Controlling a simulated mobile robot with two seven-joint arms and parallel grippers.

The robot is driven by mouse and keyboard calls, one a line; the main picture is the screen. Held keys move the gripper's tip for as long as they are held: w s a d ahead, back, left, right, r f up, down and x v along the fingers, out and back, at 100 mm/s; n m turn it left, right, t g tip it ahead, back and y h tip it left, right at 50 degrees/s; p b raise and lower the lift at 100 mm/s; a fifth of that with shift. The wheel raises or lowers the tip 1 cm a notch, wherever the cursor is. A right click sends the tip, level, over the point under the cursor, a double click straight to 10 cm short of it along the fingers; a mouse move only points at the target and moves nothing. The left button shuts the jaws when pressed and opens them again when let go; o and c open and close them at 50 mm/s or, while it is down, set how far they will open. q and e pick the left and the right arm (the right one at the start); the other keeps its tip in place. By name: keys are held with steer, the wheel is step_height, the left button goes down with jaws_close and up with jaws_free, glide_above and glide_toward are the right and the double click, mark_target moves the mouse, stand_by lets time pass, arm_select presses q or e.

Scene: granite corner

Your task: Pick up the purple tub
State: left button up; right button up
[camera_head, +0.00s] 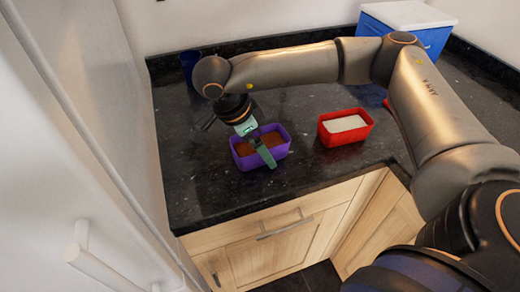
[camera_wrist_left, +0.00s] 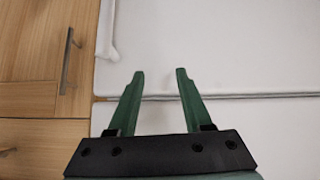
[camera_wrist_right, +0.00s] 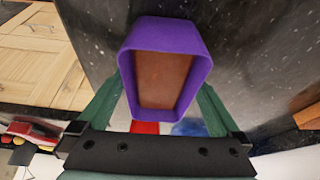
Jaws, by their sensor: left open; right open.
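The purple tub (camera_head: 283,153) stands on the dark counter near its front edge, with brown contents inside. It also fills the middle of the right wrist view (camera_wrist_right: 160,28). My right gripper (camera_head: 262,150) is open and points down at the tub, with one green finger in front of its near side. In the right wrist view the fingers lie on either side of the tub, their tips partly hidden by it; I cannot tell whether they touch it. My left gripper (camera_wrist_left: 160,74) is open and empty, facing white panels, and is out of the head view.
A red tub (camera_head: 326,139) with white contents stands to the right of the purple one. A blue box (camera_head: 432,41) with a white lid and a dark blue cup (camera_head: 188,66) stand farther back. A tall white cabinet (camera_head: 75,130) borders the counter's left side.

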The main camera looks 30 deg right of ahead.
steer(key=shift+c, duration=0.2)
steer(key=c, duration=1.4)
steer(key=shift+c, duration=0.2)
steer(key=shift+r, duration=0.15)
